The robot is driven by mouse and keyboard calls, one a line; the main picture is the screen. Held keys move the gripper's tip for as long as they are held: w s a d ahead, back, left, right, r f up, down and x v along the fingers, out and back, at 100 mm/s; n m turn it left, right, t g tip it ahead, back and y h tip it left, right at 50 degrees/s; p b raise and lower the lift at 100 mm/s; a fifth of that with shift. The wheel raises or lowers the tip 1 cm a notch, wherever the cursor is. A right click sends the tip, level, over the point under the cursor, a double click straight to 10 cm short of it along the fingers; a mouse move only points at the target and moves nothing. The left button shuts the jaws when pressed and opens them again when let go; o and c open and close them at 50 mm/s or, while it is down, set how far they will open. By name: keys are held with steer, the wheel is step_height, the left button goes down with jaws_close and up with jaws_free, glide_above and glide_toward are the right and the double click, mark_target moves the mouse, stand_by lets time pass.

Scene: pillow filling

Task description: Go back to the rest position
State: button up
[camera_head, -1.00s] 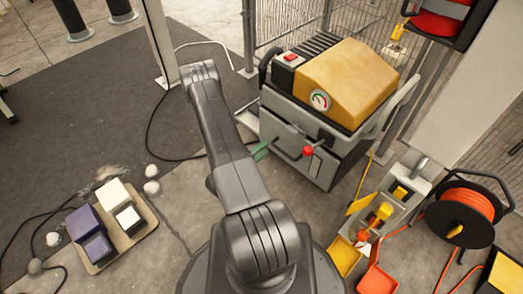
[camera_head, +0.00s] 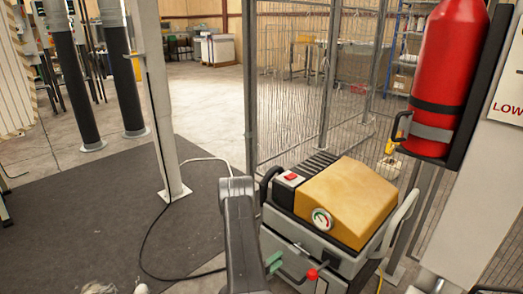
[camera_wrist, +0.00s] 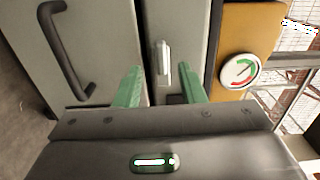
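My gripper (camera_wrist: 159,70) shows in the wrist view with two green fingers spread apart and nothing held between them. The grey front of the machine lies beyond them, with a small silver latch (camera_wrist: 163,60) seen between the fingertips; I cannot tell whether they touch it. In the head view, my gripper (camera_head: 274,262) shows only as a bit of green beside the machine's front, and my arm hides most of it. The machine (camera_head: 345,203) has a yellow cover, a round gauge (camera_head: 322,220), a red switch and a red-knobbed lever (camera_head: 312,274).
A dark handle (camera_wrist: 66,50) is on the machine's front at the left. A metal post (camera_head: 157,100) stands left of my arm, with a cable on the dark mat (camera_head: 90,215). Wire fencing (camera_head: 290,100) stands behind the machine. A red extinguisher (camera_head: 447,75) hangs at right.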

mark_target(290, 250)
steer(key=b+x, duration=0.1)
steer(key=x, duration=0.5)
steer(key=shift+w+d, duration=0.3)
